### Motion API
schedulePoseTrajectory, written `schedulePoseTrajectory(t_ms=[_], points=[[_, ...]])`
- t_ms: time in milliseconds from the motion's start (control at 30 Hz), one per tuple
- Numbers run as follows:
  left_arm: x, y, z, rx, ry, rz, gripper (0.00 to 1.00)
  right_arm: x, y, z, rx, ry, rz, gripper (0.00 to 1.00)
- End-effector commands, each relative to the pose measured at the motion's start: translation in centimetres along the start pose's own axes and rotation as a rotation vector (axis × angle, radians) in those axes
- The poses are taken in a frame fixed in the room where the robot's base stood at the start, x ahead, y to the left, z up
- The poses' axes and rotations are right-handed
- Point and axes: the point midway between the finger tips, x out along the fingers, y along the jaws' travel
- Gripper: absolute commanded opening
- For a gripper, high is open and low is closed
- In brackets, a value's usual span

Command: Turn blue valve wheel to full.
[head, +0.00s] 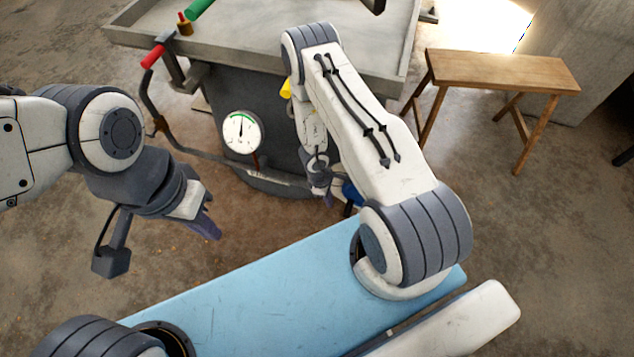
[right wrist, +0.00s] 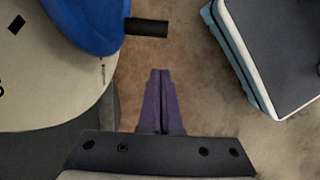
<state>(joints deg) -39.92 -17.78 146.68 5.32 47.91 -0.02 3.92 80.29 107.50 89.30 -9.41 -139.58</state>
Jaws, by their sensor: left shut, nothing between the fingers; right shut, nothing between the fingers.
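The blue valve wheel (head: 350,193) shows only in small part in the head view, behind my right arm. In the right wrist view the wheel (right wrist: 80,22) is at the upper left, with a black handle (right wrist: 148,27) sticking out to the right. Behind it is a cream dial plate (right wrist: 50,95) with black marks. My right gripper (right wrist: 160,72) is shut and empty, below and right of the handle in that view, apart from it. In the head view my right gripper (head: 328,198) is partly hidden beside the wheel. My left gripper (head: 215,234) is shut and empty over open floor.
A dark vat (head: 205,95) with a grey tray top (head: 255,45) stands ahead, carrying a white gauge (head: 241,132). A red-handled lever (head: 153,57) is at its left. A wooden bench (head: 503,70) stands at the right. Floor between is clear.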

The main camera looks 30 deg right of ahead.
Motion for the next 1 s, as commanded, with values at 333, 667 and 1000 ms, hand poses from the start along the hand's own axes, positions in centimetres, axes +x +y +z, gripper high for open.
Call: schedulePoseTrajectory(t_ms=[333, 667, 1000], points=[[-3.1, 0.2, -0.2, 0.0, 0.0, 0.0, 0.0, -6.2, 0.2, 0.4, 0.005, 0.003, 0.0, 0.0], [-4.3, 0.3, -0.2, 0.0, 0.0, 0.0, 0.0, -8.4, 0.2, 0.3, 0.003, 0.003, 0.0, 0.0], [-4.6, 0.3, -0.2, 0.0, 0.0, 0.0, 0.0, -11.1, 0.7, -1.9, 0.012, 0.067, 0.028, 0.0]])
